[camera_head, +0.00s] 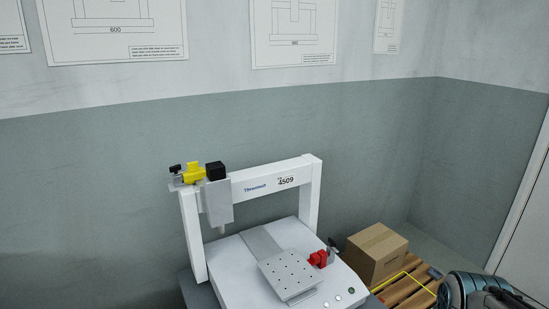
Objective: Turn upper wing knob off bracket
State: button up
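A white gantry machine (249,184) stands below the wall, with a grey head plate (217,202) on the left part of its crossbeam. A yellow part (194,173) sits on top at the left, between a small black knob-like piece (175,168) and a black block (216,171). The black piece may be the upper wing knob, but it is too small to tell. A grey bracket-like piece (177,181) lies under it. My gripper is not in view; only part of my arm shows at the lower right, well apart from the gantry.
A perforated metal plate (289,274) lies on the machine's base, with a red part (319,259) at its right. A cardboard box (376,253) stands on a wooden pallet (407,291) to the right. The wall is close behind; the space above the crossbeam is clear.

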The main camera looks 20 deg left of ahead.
aim_at(175, 169)
jog(key=z, duration=0.2)
jog(key=k, duration=0.85)
jog(key=u, duration=1.65)
jog(key=i, duration=0.5)
jog(key=u, duration=0.05)
